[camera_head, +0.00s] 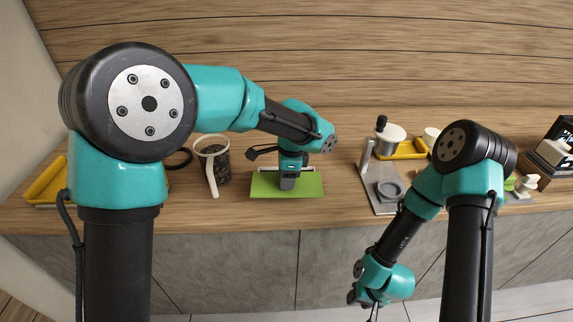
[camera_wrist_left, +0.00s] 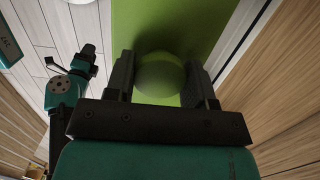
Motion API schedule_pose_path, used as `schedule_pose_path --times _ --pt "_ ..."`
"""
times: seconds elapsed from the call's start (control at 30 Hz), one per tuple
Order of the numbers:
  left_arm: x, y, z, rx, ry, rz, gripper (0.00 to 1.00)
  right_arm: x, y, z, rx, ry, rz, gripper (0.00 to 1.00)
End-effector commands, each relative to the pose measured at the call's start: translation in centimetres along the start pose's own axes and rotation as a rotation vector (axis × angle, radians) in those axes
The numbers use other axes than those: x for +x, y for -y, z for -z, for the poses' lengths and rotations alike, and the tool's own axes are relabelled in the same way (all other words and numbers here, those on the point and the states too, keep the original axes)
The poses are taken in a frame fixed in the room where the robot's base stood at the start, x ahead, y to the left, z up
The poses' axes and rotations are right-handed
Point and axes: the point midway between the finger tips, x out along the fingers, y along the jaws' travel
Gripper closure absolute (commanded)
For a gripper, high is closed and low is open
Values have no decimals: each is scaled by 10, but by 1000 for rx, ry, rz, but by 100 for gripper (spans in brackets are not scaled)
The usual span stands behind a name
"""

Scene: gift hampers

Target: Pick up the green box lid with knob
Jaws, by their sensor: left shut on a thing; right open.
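The green box lid (camera_head: 262,187) lies level over the wooden counter near its front edge in the head view; I cannot tell whether it touches the counter. In the left wrist view the lid (camera_wrist_left: 180,25) fills the upper middle, with its round green knob (camera_wrist_left: 160,76) between the fingers. My left gripper (camera_wrist_left: 160,85) is shut on the knob; in the head view the left gripper (camera_head: 287,183) points down at the lid's middle and hides the knob. My right gripper (camera_head: 370,308) hangs low in front of the counter, away from the lid; its fingers are barely visible there.
A cup of dark beans (camera_head: 221,168) with a pale handle stands left of the lid. A grey metal stand (camera_head: 379,188) and a yellow tray (camera_head: 408,150) are to the right. Another yellow tray (camera_head: 45,183) is at far left. The counter (camera_head: 340,140) behind the lid is mostly clear.

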Motion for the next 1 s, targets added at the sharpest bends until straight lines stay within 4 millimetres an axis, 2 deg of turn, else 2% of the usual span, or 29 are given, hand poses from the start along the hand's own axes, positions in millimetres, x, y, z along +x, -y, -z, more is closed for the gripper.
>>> schedule_pose_path --times 0.03,0.2,0.37,0.53,1.0 --pt "-2 -14 -1 2 1 1 74 0 0 0 0 0 0 57" --pt "-5 -48 -3 2 0 1 74 0 0 0 0 0 0 57" --pt "-6 -66 -4 1 0 0 74 0 0 0 0 0 0 57" --pt "-6 -72 -4 -1 0 0 74 0 0 0 0 0 0 57" --pt "-6 -72 -4 -1 0 0 74 0 0 0 0 0 0 57"
